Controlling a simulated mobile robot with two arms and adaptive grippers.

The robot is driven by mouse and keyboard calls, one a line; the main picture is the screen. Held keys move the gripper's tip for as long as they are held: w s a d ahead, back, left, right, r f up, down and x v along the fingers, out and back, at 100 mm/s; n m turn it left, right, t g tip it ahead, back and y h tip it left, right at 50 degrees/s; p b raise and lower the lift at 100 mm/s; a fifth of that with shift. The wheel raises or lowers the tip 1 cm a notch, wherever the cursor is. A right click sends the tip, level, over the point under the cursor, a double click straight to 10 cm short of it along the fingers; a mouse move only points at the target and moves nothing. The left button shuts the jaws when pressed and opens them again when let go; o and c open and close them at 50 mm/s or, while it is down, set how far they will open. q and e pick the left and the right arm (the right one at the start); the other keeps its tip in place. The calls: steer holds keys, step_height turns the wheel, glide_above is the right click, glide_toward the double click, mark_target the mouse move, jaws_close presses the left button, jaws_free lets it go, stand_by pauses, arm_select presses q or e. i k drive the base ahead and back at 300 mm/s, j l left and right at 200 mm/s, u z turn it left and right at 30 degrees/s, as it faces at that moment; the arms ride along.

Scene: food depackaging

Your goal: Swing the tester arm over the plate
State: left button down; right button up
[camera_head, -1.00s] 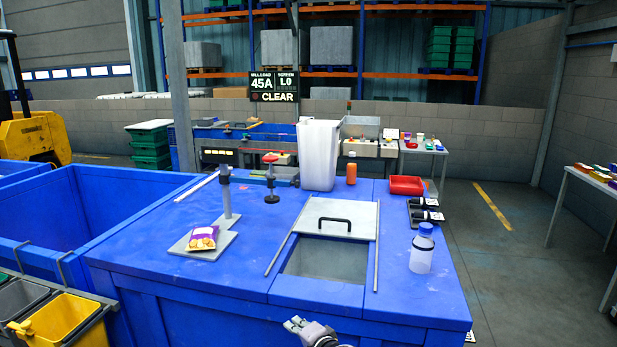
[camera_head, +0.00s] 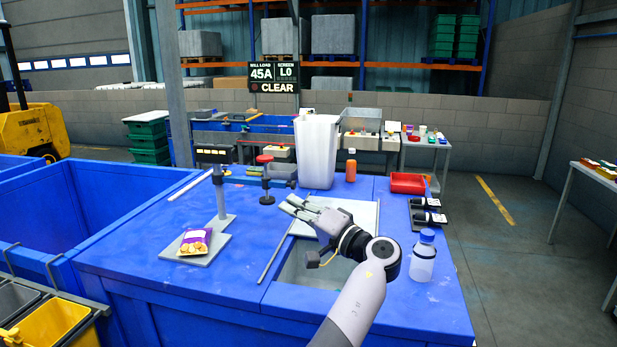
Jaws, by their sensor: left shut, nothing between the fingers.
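The tester stands on the left of the blue bench, with an upright grey post (camera_head: 220,197) on a flat grey plate (camera_head: 221,240). A purple and yellow snack bag (camera_head: 195,241) lies on the plate. The tester arm (camera_head: 247,182) reaches right from the post top, out to the side of the plate. A plunger with a red knob (camera_head: 265,159) and black foot (camera_head: 267,200) is at its end. My left gripper (camera_head: 290,205) is shut and empty, right of the plunger and apart from it. My right gripper is out of view.
A hatch opening (camera_head: 312,270) lies under my left arm, its lid partly hidden. A white bin (camera_head: 318,155), orange jar (camera_head: 351,170) and red tray (camera_head: 407,183) stand behind. A blue-capped bottle (camera_head: 424,258) is on the right. Bench front left is clear.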

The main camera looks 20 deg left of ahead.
mark_target(266, 184)
steer(key=i, duration=1.3)
